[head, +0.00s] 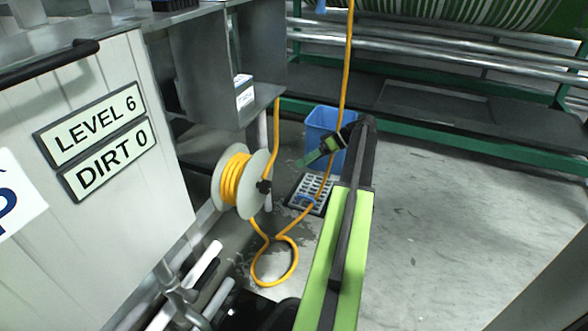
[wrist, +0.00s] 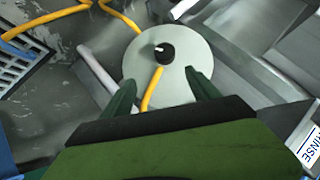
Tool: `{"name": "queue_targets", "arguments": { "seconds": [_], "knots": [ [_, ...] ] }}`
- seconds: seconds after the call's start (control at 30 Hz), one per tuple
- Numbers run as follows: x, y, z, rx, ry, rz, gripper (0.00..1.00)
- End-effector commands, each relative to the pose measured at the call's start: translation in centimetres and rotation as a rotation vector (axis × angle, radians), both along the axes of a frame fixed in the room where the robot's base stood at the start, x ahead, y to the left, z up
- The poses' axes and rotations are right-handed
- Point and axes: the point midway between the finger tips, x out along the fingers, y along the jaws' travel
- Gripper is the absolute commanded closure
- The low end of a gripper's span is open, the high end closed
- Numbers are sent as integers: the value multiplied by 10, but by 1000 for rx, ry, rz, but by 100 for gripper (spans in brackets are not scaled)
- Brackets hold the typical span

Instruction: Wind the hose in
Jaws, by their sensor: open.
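The hose reel (head: 257,164) has pale grey round flanges and yellow hose (head: 232,178) wound on its drum. A black knob (head: 264,187) sticks out from its near flange. Loose hose (head: 275,284) loops on the floor, and one strand runs up past the blue bin. My gripper (head: 322,150) is to the right of the reel, apart from it. In the wrist view my gripper (wrist: 162,92) is open and empty, its green fingers pointing toward the reel flange (wrist: 190,78). The black knob (wrist: 165,53) shows beyond and between the fingertips.
A blue bin (head: 318,124) stands behind my gripper, beside a floor drain grate (head: 302,193) crossed by hose. A white panelled tank (head: 150,200) with "LEVEL 6" and "DIRT 0" signs fills the left. Pipes (head: 205,265) lie low below the reel. Open floor (head: 460,230) is at right.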

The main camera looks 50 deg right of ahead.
Motion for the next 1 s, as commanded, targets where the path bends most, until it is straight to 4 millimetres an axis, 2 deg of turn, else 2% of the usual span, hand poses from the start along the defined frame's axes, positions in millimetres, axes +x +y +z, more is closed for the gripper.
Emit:
{"name": "queue_targets", "arguments": {
  "seconds": [0.07,0.2,0.3,0.47,0.67,1.0],
  "knots": [
    [-5,14,-4,-134,-49,17,30],
    [-13,36,15,-324,-84,48,30],
    [-16,47,29,-350,-75,53,30],
    [-12,45,28,-348,-76,56,30],
    [-1,52,8,-346,-75,56,30],
    [51,85,-53,-346,-75,58,30]
  ]
}}
